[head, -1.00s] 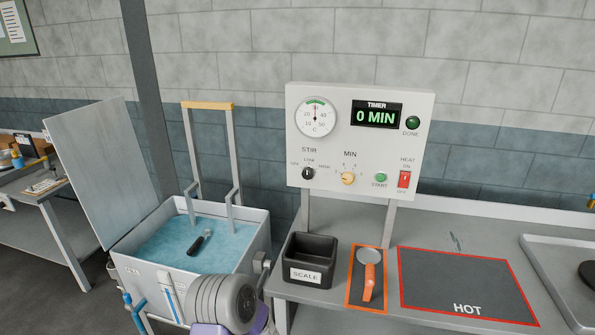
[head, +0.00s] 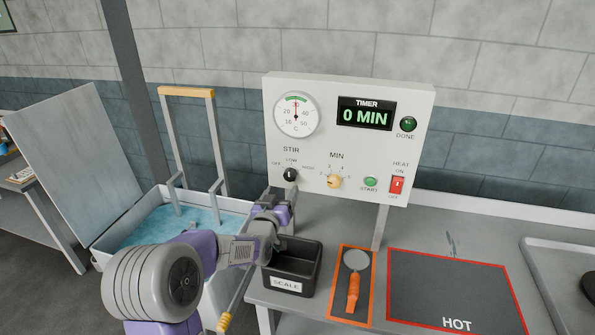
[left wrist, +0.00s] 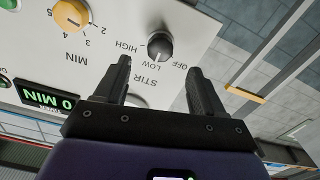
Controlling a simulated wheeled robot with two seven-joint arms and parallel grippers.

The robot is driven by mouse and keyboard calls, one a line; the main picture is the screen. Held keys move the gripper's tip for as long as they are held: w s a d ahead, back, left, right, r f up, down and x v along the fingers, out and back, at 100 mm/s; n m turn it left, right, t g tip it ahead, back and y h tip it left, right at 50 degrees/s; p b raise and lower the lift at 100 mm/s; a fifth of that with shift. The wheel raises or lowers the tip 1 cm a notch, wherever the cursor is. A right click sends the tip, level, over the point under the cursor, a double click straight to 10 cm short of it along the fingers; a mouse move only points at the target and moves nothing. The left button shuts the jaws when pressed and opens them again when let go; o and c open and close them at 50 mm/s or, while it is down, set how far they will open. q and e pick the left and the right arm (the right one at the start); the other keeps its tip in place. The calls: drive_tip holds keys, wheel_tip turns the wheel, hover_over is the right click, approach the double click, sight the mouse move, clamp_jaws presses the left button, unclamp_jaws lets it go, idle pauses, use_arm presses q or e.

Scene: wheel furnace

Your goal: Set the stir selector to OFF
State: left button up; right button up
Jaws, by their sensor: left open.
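The stir selector (head: 290,175) is a small black knob at the lower left of the white control panel (head: 240,0), under the word STIR, with OFF, LOW and HIGH around it. In the left wrist view the knob (left wrist: 160,46) shows a light mark that appears to point at LOW. My left gripper (head: 281,193) is open, just below the knob in the head view. In the left wrist view its two fingers (left wrist: 160,67) are apart with the knob just beyond the gap, apparently untouched. My right gripper is in neither view.
A yellow MIN knob (head: 334,181), green START button (head: 370,182) and red HEAT switch (head: 397,186) share the panel. A black SCALE bin (head: 307,283) stands below. An open water bath (head: 130,228) is on the left.

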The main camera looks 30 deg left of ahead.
sight(289, 177)
use_arm(q)
drive_tip(key=shift+p+x, duration=0.4)
drive_tip(key=shift+x, duration=3.05)
drive_tip(key=shift+c, duration=0.3)
drive_tip(key=c, duration=1)
